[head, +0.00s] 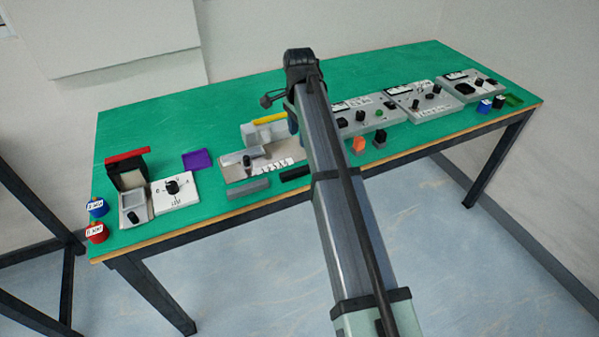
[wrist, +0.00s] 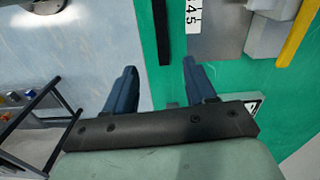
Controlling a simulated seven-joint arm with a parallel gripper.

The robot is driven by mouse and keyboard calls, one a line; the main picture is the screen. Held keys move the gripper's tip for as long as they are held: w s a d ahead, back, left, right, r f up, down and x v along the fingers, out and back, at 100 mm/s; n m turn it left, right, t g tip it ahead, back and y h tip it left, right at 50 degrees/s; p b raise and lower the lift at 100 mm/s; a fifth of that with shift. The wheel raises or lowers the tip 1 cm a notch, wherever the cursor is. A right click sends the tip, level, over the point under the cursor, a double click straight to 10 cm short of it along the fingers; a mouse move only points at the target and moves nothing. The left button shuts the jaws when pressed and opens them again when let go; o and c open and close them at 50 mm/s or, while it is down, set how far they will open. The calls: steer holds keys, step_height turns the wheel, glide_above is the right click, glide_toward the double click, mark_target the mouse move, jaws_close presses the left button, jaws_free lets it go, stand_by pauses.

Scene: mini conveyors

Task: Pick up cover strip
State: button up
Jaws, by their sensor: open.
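Several long pieces could be the cover strip; I cannot tell which one it is. A black strip (head: 294,174) lies near the front edge of the green table, its right end close to my arm. In the wrist view the black strip (wrist: 161,30) lies ahead, between the lines of the two fingers. A grey bar (head: 248,187) lies to its left. A yellow strip (head: 269,118) sits on a grey block further back, also in the wrist view (wrist: 296,32). My gripper (wrist: 159,66) is open and empty, with blue fingers apart; its height above the table is unclear.
A grey unit with numbered labels (wrist: 214,30) is beside the black strip. Control panels (head: 420,98) stand at the right; a white dial panel (head: 176,193) and red and blue knobs (head: 97,231) are at the left. My arm hides part of the table's middle.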

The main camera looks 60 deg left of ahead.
mark_target(300, 169)
steer(key=shift+m, duration=0.5)
step_height(300, 169, down, 14)
steer(key=shift+w+a+r, duration=0.1)
steer(key=shift+a, duration=0.05)
stand_by(0.3)
jaws_close()
stand_by(0.5)
